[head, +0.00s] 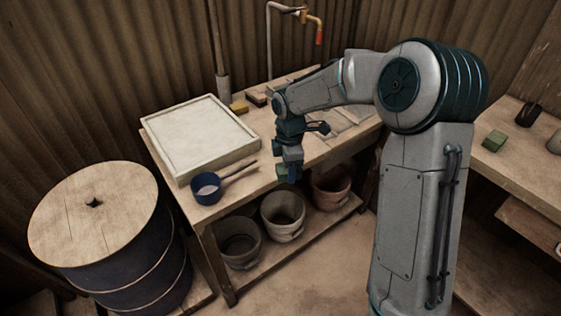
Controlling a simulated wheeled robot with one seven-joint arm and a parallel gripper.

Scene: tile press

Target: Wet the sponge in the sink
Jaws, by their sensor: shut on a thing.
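My gripper (288,173) points down just off the front edge of the wooden bench. It is shut on a small greenish block (282,170), mostly covered by the fingers; I cannot tell for sure whether this is the sponge. A yellowish block (238,107) lies at the back of the bench, behind the pale tray. A brass tap (310,18) with a red end hangs from a pipe at the back, above and beyond my arm. No sink basin shows clearly; my arm hides much of the area below the tap.
The pale, shallow tray (200,135) takes up the bench's left part. A dark blue ladle (206,189) lies before it. Several pots, including a clay one (284,212), stand on the shelf below. A lidded barrel (95,215) is at left. Another green block (494,140) sits on the right table.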

